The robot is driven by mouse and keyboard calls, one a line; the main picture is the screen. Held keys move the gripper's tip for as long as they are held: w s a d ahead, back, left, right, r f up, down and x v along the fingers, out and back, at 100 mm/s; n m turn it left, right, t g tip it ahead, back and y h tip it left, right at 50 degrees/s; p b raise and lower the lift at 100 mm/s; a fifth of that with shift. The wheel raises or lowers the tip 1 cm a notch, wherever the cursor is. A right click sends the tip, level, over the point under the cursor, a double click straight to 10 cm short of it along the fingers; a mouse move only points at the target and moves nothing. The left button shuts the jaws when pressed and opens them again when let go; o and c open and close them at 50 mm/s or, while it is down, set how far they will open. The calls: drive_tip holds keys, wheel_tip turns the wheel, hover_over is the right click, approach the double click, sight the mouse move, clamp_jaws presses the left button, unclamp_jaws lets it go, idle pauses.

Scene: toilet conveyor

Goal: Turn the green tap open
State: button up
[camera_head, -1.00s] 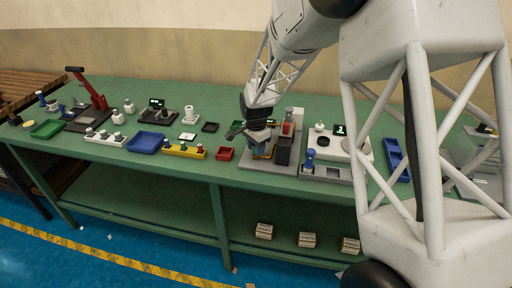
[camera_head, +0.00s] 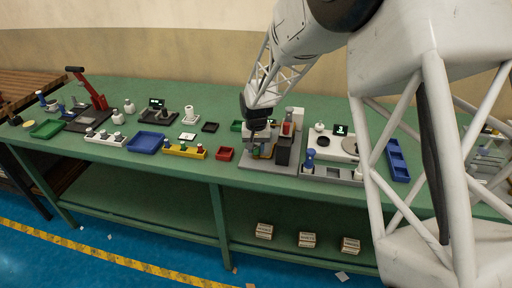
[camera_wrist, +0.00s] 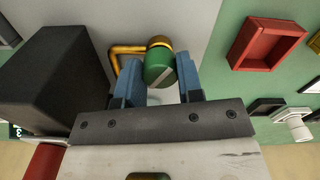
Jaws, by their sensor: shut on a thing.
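The green tap (camera_wrist: 159,68) shows in the wrist view as a green cylinder with a pale diagonal mark on its face and a brass-coloured part behind it. My gripper (camera_wrist: 160,75) has its two blue fingers on either side of the tap, shut on it. In the head view my gripper (camera_head: 262,152) reaches down at the grey station base (camera_head: 262,164). The tap itself is hard to make out there, behind the fingers.
A dark block (camera_wrist: 52,70) stands close to the left of my fingers in the wrist view. A red tray (camera_wrist: 270,43) lies to the right on the green table.

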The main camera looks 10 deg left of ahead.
sight(256, 147)
drive_tip(key=n, duration=0.6)
drive_tip(key=shift+n, duration=0.3)
idle(0.4)
drive_tip(key=o, duration=0.9)
drive_tip(key=shift+r, duration=0.15)
drive_tip(key=shift+r, duration=3.8)
drive_tip(key=shift+d, duration=0.1)
